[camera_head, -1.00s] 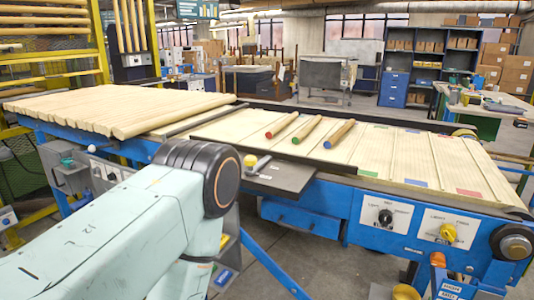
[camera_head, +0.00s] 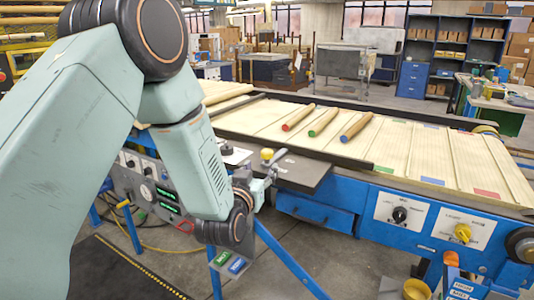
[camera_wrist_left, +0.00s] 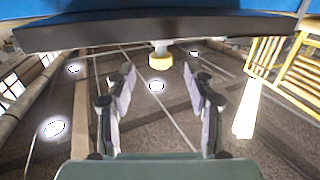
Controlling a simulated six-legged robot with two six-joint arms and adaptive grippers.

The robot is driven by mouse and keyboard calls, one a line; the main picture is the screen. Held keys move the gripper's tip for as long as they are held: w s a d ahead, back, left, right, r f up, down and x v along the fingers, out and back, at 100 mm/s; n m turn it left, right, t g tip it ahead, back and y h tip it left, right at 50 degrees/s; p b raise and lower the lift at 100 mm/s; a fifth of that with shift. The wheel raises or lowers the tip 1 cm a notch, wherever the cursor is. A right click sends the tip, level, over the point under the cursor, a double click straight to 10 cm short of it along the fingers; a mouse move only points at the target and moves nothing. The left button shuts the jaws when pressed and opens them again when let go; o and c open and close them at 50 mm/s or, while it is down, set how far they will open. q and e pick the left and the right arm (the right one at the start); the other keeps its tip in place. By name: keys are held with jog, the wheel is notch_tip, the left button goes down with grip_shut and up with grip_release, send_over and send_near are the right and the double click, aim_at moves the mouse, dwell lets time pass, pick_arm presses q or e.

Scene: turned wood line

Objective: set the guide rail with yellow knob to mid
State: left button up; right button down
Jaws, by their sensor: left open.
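The yellow knob (camera_head: 267,154) stands at the near edge of the conveyor, beside a dark plate (camera_head: 303,172). The dark guide rail (camera_head: 330,155) runs along the near side of the slatted bed. My left gripper (camera_head: 262,183) is just below and in front of the knob, partly hidden by my own wrist. In the left wrist view its two fingers (camera_wrist_left: 160,100) are spread and empty. The knob (camera_wrist_left: 160,62) shows beyond them, roughly centred between them, under a dark bar (camera_wrist_left: 150,32). It is apart from the fingers. My right gripper is not in view.
Three dowels with red, green and blue ends (camera_head: 323,123) lie on the bed. A panel with a black dial (camera_head: 400,214) and a yellow dial (camera_head: 463,232) is on the right front. My left arm hides the left part of the line.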

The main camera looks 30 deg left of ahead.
aim_at(266, 157)
pick_arm(q)
jog(key=shift+a+r, duration=0.1)
jog(key=shift+r, duration=0.25)
jog(key=shift+w+r, duration=0.1)
jog(key=shift+w, duration=0.1)
jog(key=w, duration=0.2)
jog(key=w+a, duration=0.1)
jog(key=w, duration=0.4)
jog(key=shift+w+a, duration=0.15)
jog(key=shift+c, duration=0.2)
grip_shut()
